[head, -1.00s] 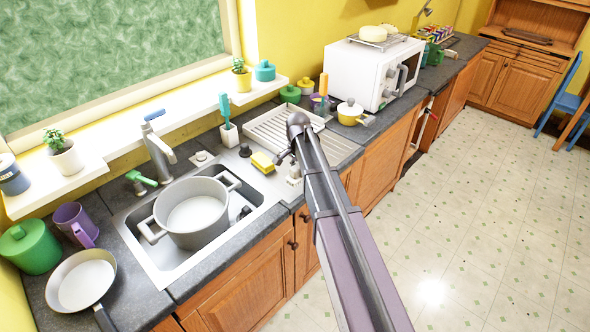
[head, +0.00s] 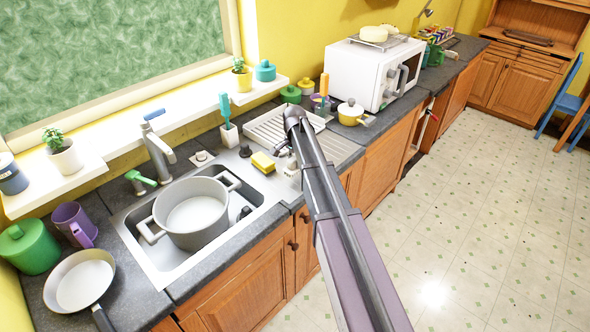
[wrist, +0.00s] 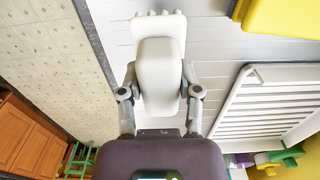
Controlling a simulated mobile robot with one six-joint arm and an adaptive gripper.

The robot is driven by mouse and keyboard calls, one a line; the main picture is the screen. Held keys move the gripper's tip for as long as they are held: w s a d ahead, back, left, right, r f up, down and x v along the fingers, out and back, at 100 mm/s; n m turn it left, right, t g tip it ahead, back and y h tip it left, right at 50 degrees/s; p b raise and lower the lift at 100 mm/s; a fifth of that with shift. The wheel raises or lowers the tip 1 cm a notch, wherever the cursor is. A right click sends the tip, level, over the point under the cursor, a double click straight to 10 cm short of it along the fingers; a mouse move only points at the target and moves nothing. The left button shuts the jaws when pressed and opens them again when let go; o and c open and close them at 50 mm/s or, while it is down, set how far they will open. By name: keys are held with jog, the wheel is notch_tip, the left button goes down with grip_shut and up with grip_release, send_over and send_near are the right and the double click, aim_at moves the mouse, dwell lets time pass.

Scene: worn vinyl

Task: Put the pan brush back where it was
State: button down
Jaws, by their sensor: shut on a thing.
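My gripper (wrist: 160,95) is shut on the pan brush (wrist: 158,72), a whitish block with a knobbly far end, in the wrist view. The fingers press on its two sides. In the head view my gripper (head: 281,150) is at the right end of the sink unit, partly hidden by my arm. The pale brush (head: 291,169) shows below it, just right of the yellow sponge (head: 263,162). Grey ribbed drainboard (wrist: 108,22) lies beneath the brush. I cannot tell whether the brush touches it.
A white dish rack (head: 262,129) stands close behind my gripper. A teal-handled brush in a white holder (head: 229,134) stands behind the sink. A grey pot (head: 192,212) fills the basin. A yellow pot (head: 350,113) and white microwave (head: 362,75) are to the right.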

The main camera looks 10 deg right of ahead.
aim_at(295, 168)
jog(key=shift+s+f+b, duration=0.1)
jog(key=shift+f+b, duration=1.15)
jog(key=shift+f, duration=0.3)
jog(key=shift+f, duration=0.15)
jog(key=shift+c, duration=1.5)
grip_release()
jog(key=shift+r, duration=0.2)
notch_tip(295, 168, up, 12)
jog(key=p, duration=1.2)
jog(key=s+n, duration=1)
jog(key=s, duration=1.9)
jog(key=shift+d+n, duration=0.2)
jog(key=shift+n, duration=0.2)
